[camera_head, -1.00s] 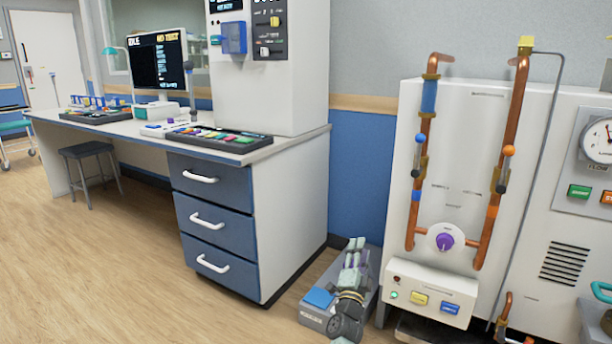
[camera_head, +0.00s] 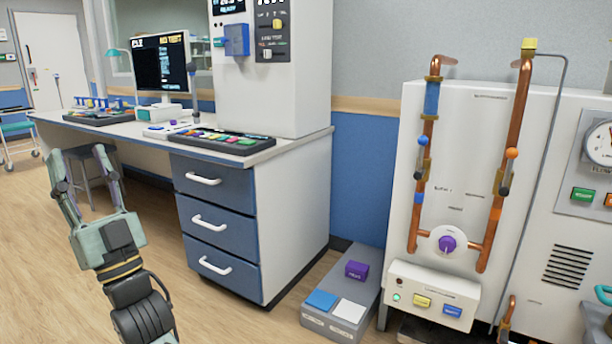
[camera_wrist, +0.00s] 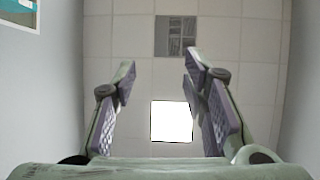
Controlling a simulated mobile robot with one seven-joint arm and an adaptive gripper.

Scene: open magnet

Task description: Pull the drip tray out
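No drip tray can be clearly made out. A dark, low shape (camera_head: 408,331) shows under the white cabinet (camera_head: 464,130) with copper pipes, cut off by the bottom edge; I cannot tell whether it is the tray. My gripper (camera_head: 82,155) is at the left in the head view, fingers pointing up, in front of the stool and well away from the cabinet. In the wrist view my gripper (camera_wrist: 159,70) has its fingers apart with nothing between them, and ceiling behind.
A grey box (camera_head: 330,326) with blue, white and purple blocks stands on the floor left of the cabinet. A desk with blue drawers (camera_head: 216,228) stands behind my arm. A green hose or handle (camera_head: 602,294) shows at the right edge. Open floor lies at the left.

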